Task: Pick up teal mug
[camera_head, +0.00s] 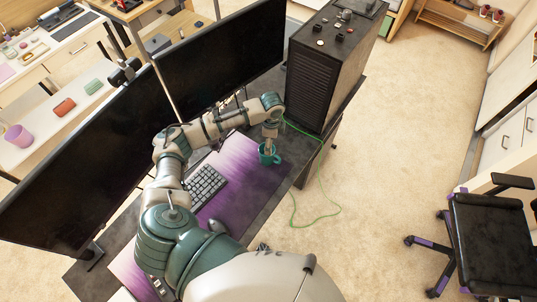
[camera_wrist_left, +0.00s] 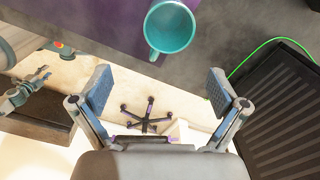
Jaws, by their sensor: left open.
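The teal mug (camera_head: 267,153) stands upright near the right end of the purple desk mat. It also shows in the left wrist view (camera_wrist_left: 170,30), top centre, with its open rim facing the camera and its handle toward the bottom of that picture. My left gripper (camera_head: 270,138) points down just above the mug in the head view, partly overlapping it. In the left wrist view my left gripper (camera_wrist_left: 160,85) has its two fingers spread wide and empty. The mug lies beyond the fingertips, not between them.
Two black monitors (camera_head: 218,58) stand along the desk's far side. A black computer tower (camera_head: 318,75) is right of the mug. A green cable (camera_head: 309,225) hangs to the floor. A keyboard (camera_head: 205,187) lies on the purple mat (camera_head: 236,190). An office chair (camera_head: 495,235) stands at right.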

